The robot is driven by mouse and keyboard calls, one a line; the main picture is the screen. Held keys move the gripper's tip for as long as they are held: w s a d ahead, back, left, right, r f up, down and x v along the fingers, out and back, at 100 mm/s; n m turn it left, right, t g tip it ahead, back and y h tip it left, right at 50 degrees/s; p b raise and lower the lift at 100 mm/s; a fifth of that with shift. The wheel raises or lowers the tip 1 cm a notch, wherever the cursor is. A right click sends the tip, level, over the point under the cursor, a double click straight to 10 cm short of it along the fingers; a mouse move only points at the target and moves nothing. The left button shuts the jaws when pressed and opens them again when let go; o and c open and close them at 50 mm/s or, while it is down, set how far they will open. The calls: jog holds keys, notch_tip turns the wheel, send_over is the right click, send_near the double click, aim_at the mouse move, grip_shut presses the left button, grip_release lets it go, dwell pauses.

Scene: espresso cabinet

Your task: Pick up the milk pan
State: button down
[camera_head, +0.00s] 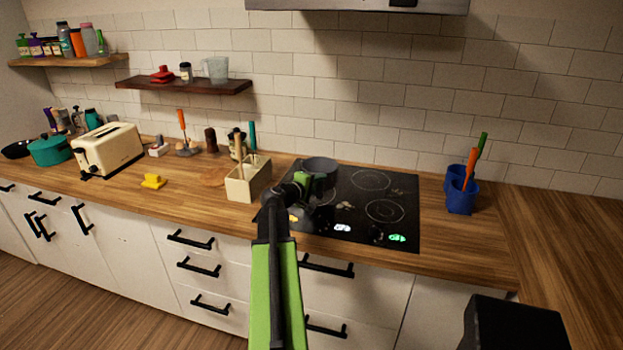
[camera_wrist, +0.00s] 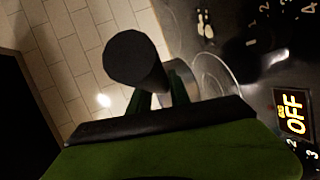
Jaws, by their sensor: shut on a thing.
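The milk pan (camera_head: 321,167) is a small grey pan at the back left of the black cooktop (camera_head: 405,222). My gripper (camera_head: 302,181) is at its near left side, with my green and black arm reaching up from below. In the wrist view, the round dark end of the pan's handle (camera_wrist: 133,58) stands between the fingers of my gripper (camera_wrist: 160,95), which are shut on it. The pan's metal side (camera_wrist: 208,75) shows in part behind. My gripper hides much of the pan, and I cannot tell whether its base touches the cooktop.
A cream utensil holder (camera_head: 247,183) stands close left of the cooktop. A toaster (camera_head: 107,149) and a teal pot (camera_head: 51,150) are far left. A hood (camera_head: 358,4) hangs above. The counter right of the cooktop has free room.

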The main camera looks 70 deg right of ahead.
jog(key=s+a+r+p, duration=0.2)
jog(key=s+r, duration=0.1)
jog(key=s, duration=0.2)
jog(key=shift+s+a+r+p, duration=0.25)
jog(key=shift+a+r+p, duration=0.1)
jog(key=shift+a+r, duration=0.05)
jog(key=shift+w, duration=0.1)
